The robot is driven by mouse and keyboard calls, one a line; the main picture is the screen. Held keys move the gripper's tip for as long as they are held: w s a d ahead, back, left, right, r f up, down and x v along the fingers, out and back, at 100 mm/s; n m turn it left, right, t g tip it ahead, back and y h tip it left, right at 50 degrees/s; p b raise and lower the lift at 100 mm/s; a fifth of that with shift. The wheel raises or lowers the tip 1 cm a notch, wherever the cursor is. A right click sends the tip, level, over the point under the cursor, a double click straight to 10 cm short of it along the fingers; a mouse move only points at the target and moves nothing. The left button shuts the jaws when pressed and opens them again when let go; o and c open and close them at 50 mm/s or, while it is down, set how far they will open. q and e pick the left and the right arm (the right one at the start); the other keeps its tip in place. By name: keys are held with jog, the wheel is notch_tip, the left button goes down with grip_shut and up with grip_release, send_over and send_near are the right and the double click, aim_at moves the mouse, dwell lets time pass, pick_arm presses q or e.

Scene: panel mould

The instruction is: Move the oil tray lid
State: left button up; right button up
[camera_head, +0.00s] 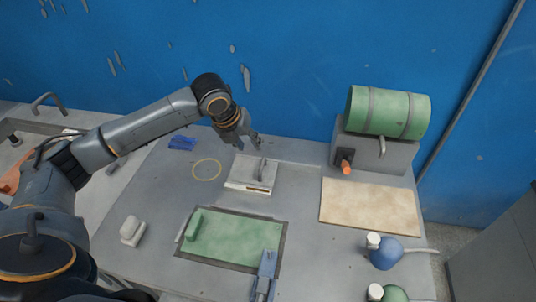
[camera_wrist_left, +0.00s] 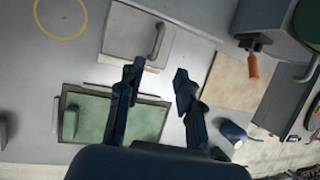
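The oil tray lid looks to be the light grey square plate (camera_head: 247,174) with an upright bent handle (camera_head: 263,168) near its right side. It lies flat on the grey table, and it also shows at the top of the left wrist view (camera_wrist_left: 132,32). My left gripper (camera_head: 246,143) hangs over the lid's far side, above the table. In the wrist view its two fingers (camera_wrist_left: 156,78) are spread with nothing between them, and the handle (camera_wrist_left: 156,40) lies beyond the fingertips, apart from them.
A beige board (camera_head: 370,207), green drum (camera_head: 388,112) and blue bottle (camera_head: 385,253) are right. A yellow ring (camera_head: 207,179) marks clear table left.

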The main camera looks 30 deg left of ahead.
aim_at(262, 164)
pick_arm(q)
jog(key=x, duration=0.4)
jog(key=p+x, duration=0.1)
jog(key=x, duration=0.3)
jog(key=p+x, duration=0.1)
jog(key=x, duration=0.4)
jog(key=shift+s+a+f, duration=0.15)
jog(key=shift+s, duration=0.2)
grip_shut()
